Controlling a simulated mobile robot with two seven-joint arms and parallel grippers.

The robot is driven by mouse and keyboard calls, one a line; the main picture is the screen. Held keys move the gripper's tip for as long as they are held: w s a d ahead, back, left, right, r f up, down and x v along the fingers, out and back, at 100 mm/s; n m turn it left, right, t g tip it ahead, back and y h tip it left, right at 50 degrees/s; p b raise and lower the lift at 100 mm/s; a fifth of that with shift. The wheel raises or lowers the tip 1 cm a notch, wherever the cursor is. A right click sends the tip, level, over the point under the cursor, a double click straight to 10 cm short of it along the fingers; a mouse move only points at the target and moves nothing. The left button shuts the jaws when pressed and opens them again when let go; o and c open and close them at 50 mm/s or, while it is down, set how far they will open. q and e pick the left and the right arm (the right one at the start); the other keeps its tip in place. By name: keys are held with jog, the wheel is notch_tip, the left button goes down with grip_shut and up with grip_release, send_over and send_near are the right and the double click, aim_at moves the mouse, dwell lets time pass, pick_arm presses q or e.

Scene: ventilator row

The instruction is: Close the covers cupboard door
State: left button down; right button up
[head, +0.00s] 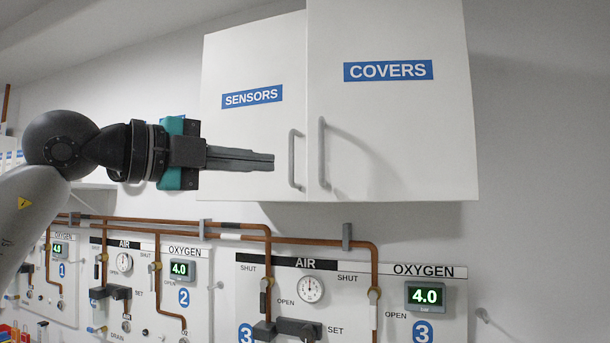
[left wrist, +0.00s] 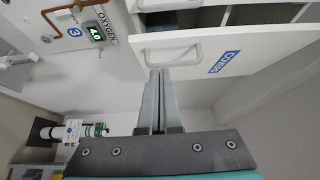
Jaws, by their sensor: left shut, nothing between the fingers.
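The covers cupboard door (head: 400,120) is white with a blue COVERS label and a grey upright bar handle (head: 322,153) near its left edge. In the left wrist view the same door (left wrist: 255,45) stands partly open, with a gap into the cupboard behind it. Its handle (left wrist: 172,64) shows there just beyond my fingertips. My left gripper (head: 273,162) is shut and empty. In the head view it overlaps the sensors door (head: 250,125), with the tips left of both handles. I cannot tell whether it touches anything. My right gripper is not in view.
Below the cupboard, copper pipes (head: 290,241) run along the wall above gas panels with gauges, valves and a green 4.0 oxygen display (head: 427,296). The sensors handle (head: 292,158) sticks out beside the covers handle. Bare wall (head: 540,150) lies right of the cupboard.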

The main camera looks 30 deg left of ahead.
aim_at(312, 169)
pick_arm(q)
jog(key=shift+p+x, duration=3.65)
jog(key=shift+x, duration=1.25)
jog(key=w+a+p, duration=0.1)
jog(key=w, duration=0.1)
jog(key=w+a+p, duration=0.1)
jog(key=w, duration=0.1)
jog(key=w+a+p, duration=0.1)
jog(key=w, duration=0.1)
jog(key=shift+r+p, duration=0.1)
jog(key=shift+p, duration=0.2)
jog(key=shift+s+a, duration=0.1)
jog(key=shift+a, duration=0.1)
